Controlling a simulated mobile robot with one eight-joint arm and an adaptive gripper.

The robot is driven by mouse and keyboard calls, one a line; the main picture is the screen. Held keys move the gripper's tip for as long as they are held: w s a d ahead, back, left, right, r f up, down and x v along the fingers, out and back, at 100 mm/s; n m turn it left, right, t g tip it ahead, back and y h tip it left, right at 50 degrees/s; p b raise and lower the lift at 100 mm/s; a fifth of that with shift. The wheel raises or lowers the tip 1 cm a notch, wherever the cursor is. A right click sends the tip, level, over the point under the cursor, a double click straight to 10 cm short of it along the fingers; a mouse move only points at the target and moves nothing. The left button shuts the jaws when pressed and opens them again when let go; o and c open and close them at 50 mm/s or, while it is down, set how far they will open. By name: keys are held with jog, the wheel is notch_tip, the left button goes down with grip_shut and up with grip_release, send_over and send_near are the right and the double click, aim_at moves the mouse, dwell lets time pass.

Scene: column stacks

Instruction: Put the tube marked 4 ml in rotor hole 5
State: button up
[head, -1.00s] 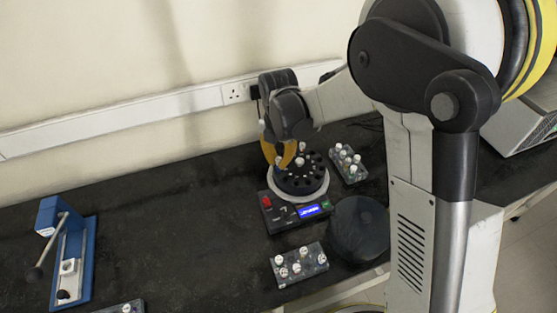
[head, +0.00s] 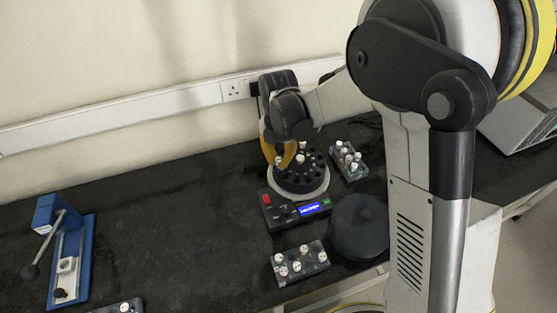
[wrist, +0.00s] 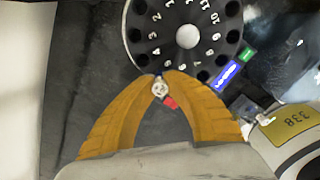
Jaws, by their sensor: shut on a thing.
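The rotor (head: 302,178) is a dark disc with numbered holes and a pale hub, set in the centrifuge. It also fills the top of the wrist view (wrist: 186,60). My gripper (wrist: 161,76) has orange fingers shut on a white-capped tube (wrist: 160,89), whose marking is too small to read. In the wrist view the tube is at the rotor's near left rim, below the number 5. I cannot tell whether its lower end is in a hole. In the head view my gripper (head: 283,158) is at the rotor's left side.
A rack of capped tubes (head: 300,264) stands in front and another (head: 348,162) at right behind. The round dark lid (head: 358,227) lies right of the control panel (head: 290,212). A blue press-like device (head: 72,260) stands far left. The bench between is clear.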

jog(key=shift+f+b, duration=0.6)
jog(key=shift+f, duration=0.3)
jog(key=o, duration=1.1)
jog(key=shift+o, duration=0.2)
jog(key=shift+r+p, duration=2)
jog(key=shift+r, duration=1)
